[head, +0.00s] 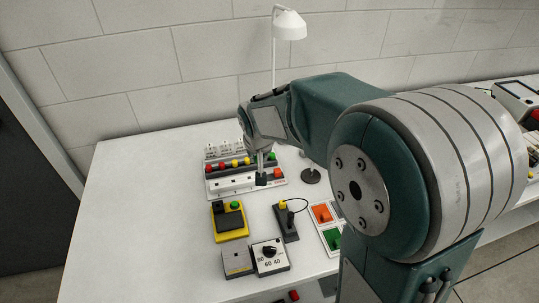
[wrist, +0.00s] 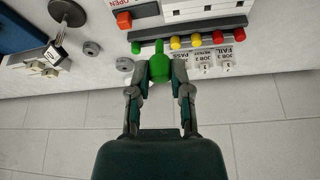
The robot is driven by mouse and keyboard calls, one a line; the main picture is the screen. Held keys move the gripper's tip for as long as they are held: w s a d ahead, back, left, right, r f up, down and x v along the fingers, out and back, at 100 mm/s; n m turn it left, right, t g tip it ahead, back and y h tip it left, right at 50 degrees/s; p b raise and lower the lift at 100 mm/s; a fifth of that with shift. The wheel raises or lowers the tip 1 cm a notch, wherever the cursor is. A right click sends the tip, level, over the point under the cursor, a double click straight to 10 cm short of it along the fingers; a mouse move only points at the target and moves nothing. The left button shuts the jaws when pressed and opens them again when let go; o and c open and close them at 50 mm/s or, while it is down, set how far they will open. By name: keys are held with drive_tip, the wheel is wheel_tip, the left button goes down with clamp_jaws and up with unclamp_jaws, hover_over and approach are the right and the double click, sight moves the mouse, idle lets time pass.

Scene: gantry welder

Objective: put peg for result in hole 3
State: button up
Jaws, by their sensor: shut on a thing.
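A green peg (wrist: 160,66) with a rounded body and a narrower end is between the two fingers of my gripper (wrist: 161,72) in the wrist view. The fingers are shut on it, and its narrow end points toward the panel. The panel (wrist: 205,14) carries a row of coloured pieces, green, yellow and red, beside small labels that include PASS and FAIL. In the head view my gripper (head: 262,166) reaches down over the right part of this panel (head: 229,184). The peg cannot be clearly made out there. I cannot tell which hole is hole 3.
In the head view, a yellow-and-black box (head: 229,222), a dial box (head: 270,257) and a black block with a cable (head: 287,222) stand in front. Orange and green switches (head: 323,213) are to the right. A lamp (head: 288,25) rises behind. The table's left side is clear.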

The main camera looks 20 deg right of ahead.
sight(216, 183)
drive_tip(key=w+a+f+n+y, duration=0.1)
drive_tip(key=w+a+f+n, duration=0.15)
drive_tip(key=a, duration=0.35)
drive_tip(key=w+a+f+n+y, duration=0.1)
drive_tip(key=w+a+f+n, duration=0.1)
drive_tip(key=w+a+f, duration=0.3)
drive_tip(key=shift+s+a+f, duration=0.2)
drive_tip(key=shift+s+f, duration=0.2)
drive_tip(key=shift+f, duration=0.2)
drive_tip(key=shift+s+a+f, duration=0.2)
drive_tip(key=shift+s+f, duration=0.2)
drive_tip(key=shift+f, duration=0.2)
drive_tip(key=shift+f, duration=1.2)
idle(1.1)
drive_tip(key=o, duration=0.8)
drive_tip(key=shift+r, duration=0.15)
drive_tip(key=v, duration=1.1)
drive_tip(key=shift+r, duration=0.3)
drive_tip(key=shift+s+a, duration=0.1)
drive_tip(key=shift+s, duration=0.05)
